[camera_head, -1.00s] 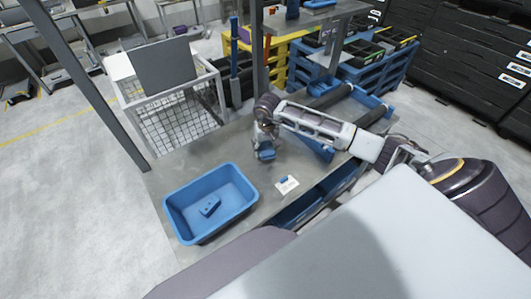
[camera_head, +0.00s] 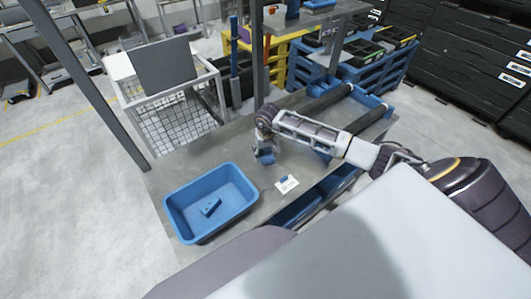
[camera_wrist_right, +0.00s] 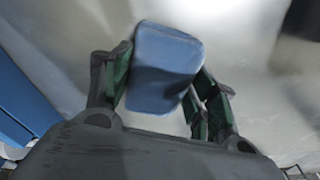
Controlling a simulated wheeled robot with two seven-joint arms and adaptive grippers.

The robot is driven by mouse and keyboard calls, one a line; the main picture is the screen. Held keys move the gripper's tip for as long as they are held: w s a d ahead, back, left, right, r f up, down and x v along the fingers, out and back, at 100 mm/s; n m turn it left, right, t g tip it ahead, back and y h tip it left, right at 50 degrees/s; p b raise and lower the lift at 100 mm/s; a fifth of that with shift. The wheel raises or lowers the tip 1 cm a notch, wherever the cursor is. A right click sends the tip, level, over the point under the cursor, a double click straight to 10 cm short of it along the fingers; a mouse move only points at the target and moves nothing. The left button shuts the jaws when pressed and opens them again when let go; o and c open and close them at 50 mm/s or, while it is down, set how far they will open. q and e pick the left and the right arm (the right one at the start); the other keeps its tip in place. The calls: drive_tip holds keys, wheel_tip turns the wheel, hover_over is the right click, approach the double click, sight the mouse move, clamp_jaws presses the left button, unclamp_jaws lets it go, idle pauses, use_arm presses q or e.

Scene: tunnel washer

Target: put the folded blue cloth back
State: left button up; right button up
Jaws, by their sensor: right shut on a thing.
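The folded blue cloth (camera_head: 266,158) is a small blue block held in my right gripper (camera_head: 264,150), over the grey table. In the right wrist view the cloth (camera_wrist_right: 165,65) sits between the two fingers of the gripper (camera_wrist_right: 163,80), which are shut on it. I cannot tell whether its underside touches the table. A blue bin (camera_head: 177,207) stands on the table to the left, with a small blue object (camera_head: 210,206) inside. A white card (camera_head: 285,188) with a small blue mark on it lies right of the bin. My left gripper is not in view.
The grey table (camera_head: 235,145) is clear between the bin and my right gripper. A wire-mesh cart (camera_head: 170,125) stands behind it. Rollers (camera_head: 330,98) lie at the table's far right end. A post (camera_head: 95,85) rises at the left edge.

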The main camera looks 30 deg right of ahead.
sight(266, 154)
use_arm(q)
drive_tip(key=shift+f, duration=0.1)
use_arm(e)
drive_tip(key=shift+f, duration=0.1)
drive_tip(key=o, duration=1.1)
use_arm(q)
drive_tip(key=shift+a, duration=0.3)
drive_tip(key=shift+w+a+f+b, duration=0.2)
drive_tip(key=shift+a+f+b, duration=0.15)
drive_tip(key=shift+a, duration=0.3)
use_arm(e)
drive_tip(key=r, duration=0.4)
drive_tip(key=s+r, duration=0.1)
drive_tip(key=r, duration=0.7)
drive_tip(key=shift+s+a+r, duration=0.1)
drive_tip(key=shift+s+a, duration=0.1)
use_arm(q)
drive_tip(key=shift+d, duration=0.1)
